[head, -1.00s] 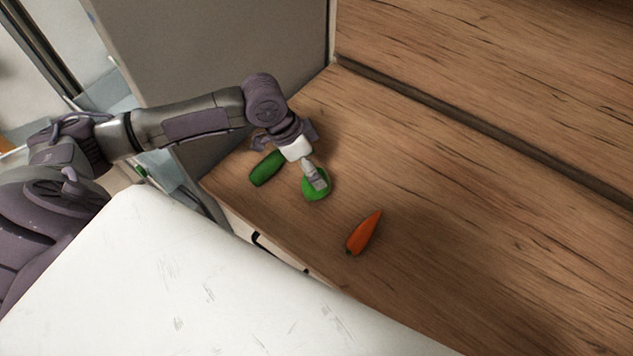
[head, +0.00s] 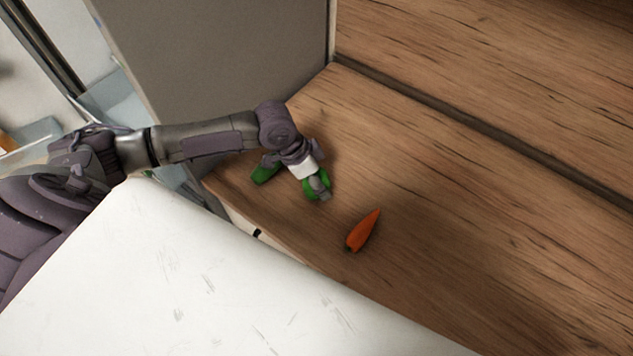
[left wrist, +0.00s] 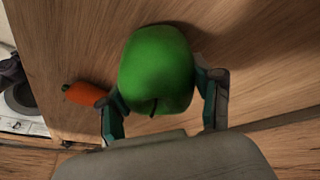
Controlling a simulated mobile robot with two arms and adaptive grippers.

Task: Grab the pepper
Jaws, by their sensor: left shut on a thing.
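A green rounded pepper (left wrist: 157,68) with a short dark stem sits between the two fingers of my left gripper (left wrist: 164,103) in the left wrist view. In the head view the pepper (head: 310,189) is partly covered by my left gripper (head: 319,187). The fingers are shut on its sides, low at the wooden counter (head: 480,230). I cannot tell whether the pepper still touches the counter. My right gripper is not in view.
An orange carrot (head: 363,231) lies on the counter to the right of the pepper; it also shows in the left wrist view (left wrist: 85,93). A green elongated vegetable (head: 264,174) lies left of my gripper, partly hidden. A grey panel (head: 230,60) stands behind. The counter's right side is clear.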

